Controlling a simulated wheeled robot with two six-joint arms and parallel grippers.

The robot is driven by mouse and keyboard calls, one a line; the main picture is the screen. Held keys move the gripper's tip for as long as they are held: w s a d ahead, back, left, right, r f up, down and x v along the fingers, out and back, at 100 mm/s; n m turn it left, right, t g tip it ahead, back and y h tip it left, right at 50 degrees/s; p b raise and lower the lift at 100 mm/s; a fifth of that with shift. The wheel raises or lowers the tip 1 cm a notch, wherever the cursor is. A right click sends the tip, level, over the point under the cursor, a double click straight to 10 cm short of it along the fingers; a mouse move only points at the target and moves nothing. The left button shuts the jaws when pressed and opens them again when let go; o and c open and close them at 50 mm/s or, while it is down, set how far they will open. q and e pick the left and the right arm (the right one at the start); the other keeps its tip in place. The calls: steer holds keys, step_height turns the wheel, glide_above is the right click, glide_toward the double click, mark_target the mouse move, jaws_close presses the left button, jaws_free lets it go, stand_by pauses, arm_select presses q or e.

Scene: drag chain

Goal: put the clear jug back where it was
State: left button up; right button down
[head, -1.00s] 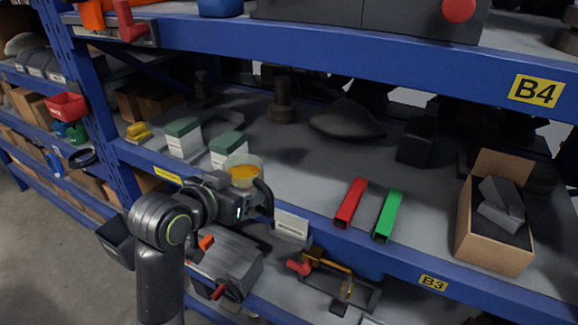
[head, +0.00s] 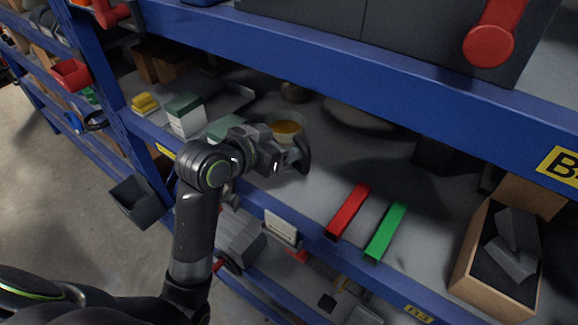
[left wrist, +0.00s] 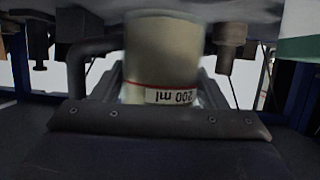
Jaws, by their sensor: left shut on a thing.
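In the left wrist view the jug (left wrist: 165,55) fills the centre, with a red line and an upside-down "200 ml" marking. I cannot tell whether its base touches the shelf. My right gripper is not in view.
Two green-topped white boxes, one at the left (head: 185,115) and one partly behind my arm (head: 224,127), stand beside the jug. A red bar (head: 349,211) and a green bar (head: 386,231) lie to its right. An open cardboard box (head: 478,262) stands farther right. The upper shelf beam (head: 330,62) runs overhead.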

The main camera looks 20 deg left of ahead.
arm_select(q)
steer(key=shift+s+a+f, duration=0.1)
steer(key=shift+s+f, duration=0.15)
steer(key=shift+f, duration=0.35)
steer(key=shift+s+a+f, duration=0.1)
steer(key=shift+s+f, duration=0.1)
steer(key=shift+f, duration=0.4)
steer(key=f, duration=0.2)
steer(key=w+f+p, duration=0.1)
steer(key=f, duration=0.1)
steer(key=shift+d, duration=0.25)
steer(key=shift+s+f, duration=0.1)
steer(key=shift+f, duration=0.25)
steer(key=shift+s+a, duration=0.1)
steer(key=shift+s, duration=0.1)
steer(key=shift+w+f, duration=0.1)
steer(key=o, duration=0.8)
steer(key=shift+w+f, duration=0.1)
steer(key=shift+f, duration=0.1)
steer(key=o, duration=0.5)
steer(key=shift+c, duration=0.2)
steer(key=shift+r, duration=0.1)
